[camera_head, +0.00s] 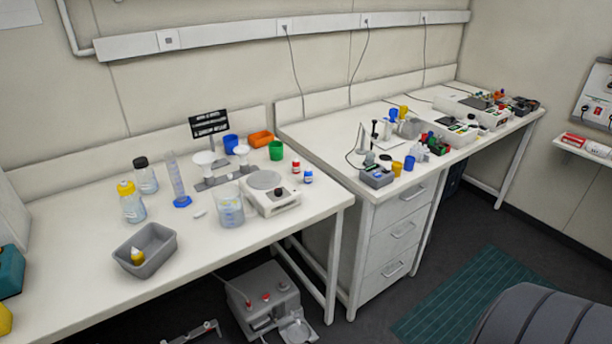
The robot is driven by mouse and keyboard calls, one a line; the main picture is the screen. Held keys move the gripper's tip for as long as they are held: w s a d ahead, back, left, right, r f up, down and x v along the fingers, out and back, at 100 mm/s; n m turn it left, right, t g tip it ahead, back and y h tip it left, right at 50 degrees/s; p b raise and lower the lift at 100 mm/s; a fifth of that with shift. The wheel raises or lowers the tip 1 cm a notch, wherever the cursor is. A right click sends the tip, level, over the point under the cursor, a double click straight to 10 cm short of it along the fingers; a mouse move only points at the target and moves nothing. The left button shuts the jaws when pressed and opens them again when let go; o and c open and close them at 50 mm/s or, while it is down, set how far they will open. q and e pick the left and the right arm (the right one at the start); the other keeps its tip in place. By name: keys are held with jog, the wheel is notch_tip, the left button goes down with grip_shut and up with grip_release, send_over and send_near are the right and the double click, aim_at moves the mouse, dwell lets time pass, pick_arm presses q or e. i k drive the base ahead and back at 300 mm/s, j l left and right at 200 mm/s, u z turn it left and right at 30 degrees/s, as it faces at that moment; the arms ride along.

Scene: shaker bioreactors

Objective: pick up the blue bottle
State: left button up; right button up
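Neither of my grippers can be made out in this view, and nothing holds the blue bottle.
A glass beaker (230,208), a measuring cylinder (177,180) and a grey tub (146,249) stand further left. A green cup (276,150) is behind the balance. The second bench (340,135) holds several instruments. Bench surface in front of the bottle is clear.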

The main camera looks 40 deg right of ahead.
aim_at(308, 175)
jog(key=l+z, duration=0.2)
jog(key=l, duration=0.4)
jog(key=l+z, duration=0.2)
jog(key=l, duration=0.45)
jog(key=i+l+z, duration=0.2)
jog(key=l, duration=0.4)
jog(key=k, duration=0.1)
